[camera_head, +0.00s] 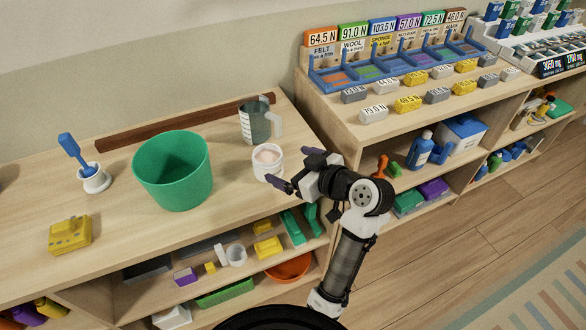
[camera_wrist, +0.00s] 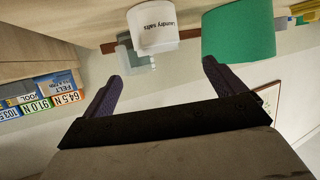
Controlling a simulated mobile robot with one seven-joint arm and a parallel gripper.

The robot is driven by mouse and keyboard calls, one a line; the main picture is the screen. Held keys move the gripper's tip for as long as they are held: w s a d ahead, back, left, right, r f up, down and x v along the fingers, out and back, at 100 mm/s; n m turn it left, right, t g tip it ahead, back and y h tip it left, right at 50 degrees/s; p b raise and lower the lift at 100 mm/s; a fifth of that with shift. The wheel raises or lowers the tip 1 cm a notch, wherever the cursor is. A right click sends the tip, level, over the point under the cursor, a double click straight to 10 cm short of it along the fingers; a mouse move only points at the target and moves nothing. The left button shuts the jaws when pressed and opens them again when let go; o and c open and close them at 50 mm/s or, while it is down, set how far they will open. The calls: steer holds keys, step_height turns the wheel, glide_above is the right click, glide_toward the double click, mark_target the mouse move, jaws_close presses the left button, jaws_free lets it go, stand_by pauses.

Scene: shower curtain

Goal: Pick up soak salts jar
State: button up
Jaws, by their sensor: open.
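A white jar (camera_head: 266,172) with pale pink contents stands upright on the wooden shelf top, near its right edge. It also shows upside down in the wrist view (camera_wrist: 154,38), where its label seems to read "Laundry salts". My gripper (camera_head: 298,169) is just right of the jar, with its two dark fingers spread and pointing toward it. In the wrist view, the open gripper (camera_wrist: 166,74) has nothing between its fingertips, and the jar is beyond them. The jar looks close to the fingers but not held.
A green bucket (camera_head: 173,175) stands left of the jar, and a clear jug (camera_head: 255,124) stands behind it. A brush in a white holder (camera_head: 95,178) and a yellow block (camera_head: 70,236) are farther left. A higher shelf with blue trays (camera_head: 345,80) rises to the right.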

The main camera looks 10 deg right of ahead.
mark_target(278, 166)
steer(key=shift+g, duration=0.3)
steer(key=w+a+f, duration=0.1)
steer(key=w+f, duration=0.1)
steer(key=f, duration=0.1)
steer(key=w+a+f+p, duration=0.1)
steer(key=shift+w+a+f, duration=0.25)
steer(key=shift+w+a, duration=0.1)
steer(key=shift+w, duration=0.05)
steer(key=shift+p+x, duration=0.8)
steer(key=shift+x, duration=1.95)
steer(key=shift+d+f, duration=0.15)
steer(key=shift+f, duration=0.05)
steer(key=shift+c, duration=0.3)
steer(key=c, duration=1.7)
